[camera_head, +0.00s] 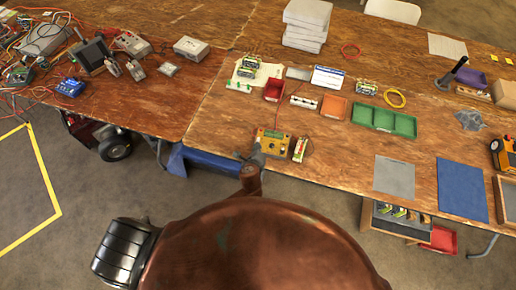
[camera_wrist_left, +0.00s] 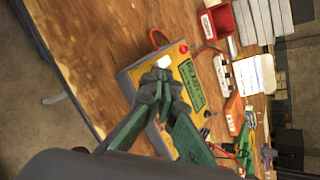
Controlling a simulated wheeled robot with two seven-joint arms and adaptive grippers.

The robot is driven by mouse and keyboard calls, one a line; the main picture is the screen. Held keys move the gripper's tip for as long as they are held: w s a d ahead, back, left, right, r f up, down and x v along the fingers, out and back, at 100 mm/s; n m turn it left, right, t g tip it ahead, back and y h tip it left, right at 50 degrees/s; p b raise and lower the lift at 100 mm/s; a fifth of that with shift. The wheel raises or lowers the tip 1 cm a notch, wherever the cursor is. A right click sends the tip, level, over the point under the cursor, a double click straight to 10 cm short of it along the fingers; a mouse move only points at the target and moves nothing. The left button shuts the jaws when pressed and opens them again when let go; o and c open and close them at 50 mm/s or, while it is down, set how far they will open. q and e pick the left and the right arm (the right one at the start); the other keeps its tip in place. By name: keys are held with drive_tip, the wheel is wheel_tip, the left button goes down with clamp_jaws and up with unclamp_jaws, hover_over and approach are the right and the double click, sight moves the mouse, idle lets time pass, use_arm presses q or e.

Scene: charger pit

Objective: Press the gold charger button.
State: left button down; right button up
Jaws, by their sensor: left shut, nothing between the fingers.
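The gold charger (camera_head: 274,142) is a yellow-faced box on the near edge of the right-hand table. In the left wrist view its yellow face (camera_wrist_left: 187,69) shows a green display (camera_wrist_left: 193,85), a small red knob (camera_wrist_left: 183,49) and a pale, bright button (camera_wrist_left: 163,61). My left gripper (camera_head: 257,156) is at the charger's near left side. In the left wrist view its fingertips (camera_wrist_left: 160,82) are shut and empty, just beside the pale button and partly over the face. I cannot tell whether they touch it. My right gripper is not in view.
A red bin (camera_head: 274,90), an orange tray (camera_head: 334,107) and a green tray (camera_head: 386,121) lie behind. Cables and devices crowd the left table (camera_head: 140,105). Bare wood lies left of the charger.

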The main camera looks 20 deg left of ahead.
use_arm(q)
drive_tip(key=shift+f, duration=0.35)
drive_tip(key=shift+w+f+b, duration=0.1)
drive_tip(key=shift+f+b, duration=0.2)
drive_tip(key=shift+f, duration=0.1)
idle(0.6)
idle(0.3)
drive_tip(key=shift+r+p, duration=0.75)
drive_tip(key=shift+p, duration=0.25)
drive_tip(key=shift+r, duration=0.1)
drive_tip(key=r+p, duration=0.2)
drive_tip(key=s+r+p, duration=0.1)
drive_tip(key=r+p, duration=0.1)
drive_tip(key=p, duration=0.1)
drive_tip(key=shift+s+r, duration=0.1)
drive_tip(key=shift+r, duration=0.3)
